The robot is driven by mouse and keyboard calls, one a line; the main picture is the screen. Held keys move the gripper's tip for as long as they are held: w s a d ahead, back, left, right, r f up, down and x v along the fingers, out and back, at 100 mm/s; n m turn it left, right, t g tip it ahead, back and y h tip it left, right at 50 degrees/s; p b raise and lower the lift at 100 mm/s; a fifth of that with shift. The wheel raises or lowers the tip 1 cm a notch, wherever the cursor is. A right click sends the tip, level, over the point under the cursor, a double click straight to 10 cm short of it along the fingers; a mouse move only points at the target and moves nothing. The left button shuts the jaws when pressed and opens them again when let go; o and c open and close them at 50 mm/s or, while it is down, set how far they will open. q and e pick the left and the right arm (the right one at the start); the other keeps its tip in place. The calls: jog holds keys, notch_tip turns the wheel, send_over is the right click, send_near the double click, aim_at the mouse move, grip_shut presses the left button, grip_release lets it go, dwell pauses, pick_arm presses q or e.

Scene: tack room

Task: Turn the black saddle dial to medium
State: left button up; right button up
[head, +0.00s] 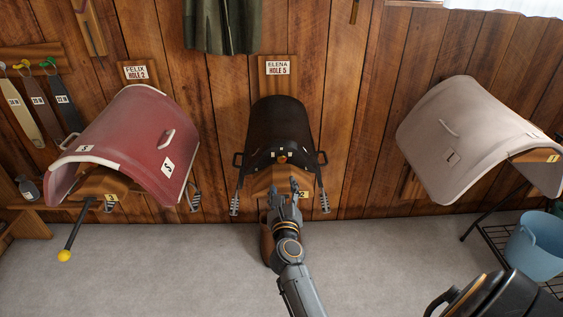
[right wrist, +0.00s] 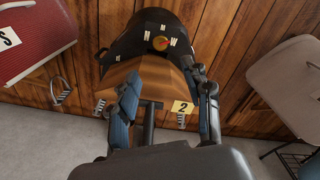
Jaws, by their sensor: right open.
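The black saddle (head: 280,118) hangs on its wooden rack at the middle of the wall, under the sign "ELENA HOLE 5". Its dial (head: 282,158) is at the front edge; it also shows in the right wrist view (right wrist: 160,43), as a small yellowish round knob with a red mark and white letter labels around it. The mark seems to point right, but its exact setting is too small to tell. My right gripper (head: 285,188) is open and empty below and in front of the dial, apart from it. In the right wrist view its fingers (right wrist: 166,84) stand wide. My left gripper is not in view.
A red saddle (head: 140,130) hangs at left, with a yellow-tipped rod (head: 66,254) below. A pale saddle (head: 462,130) hangs at right. Stirrups (head: 234,203) hang beside the black saddle. A blue bucket (head: 535,245) is at far right. The grey floor is mostly clear.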

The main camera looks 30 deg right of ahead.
aim_at(281, 160)
jog(key=b+x, duration=0.1)
jog(key=x, duration=1.1)
jog(key=shift+w+d+b, duration=0.1)
jog(key=shift+w+b, duration=0.2)
jog(key=shift+b, duration=0.05)
grip_shut()
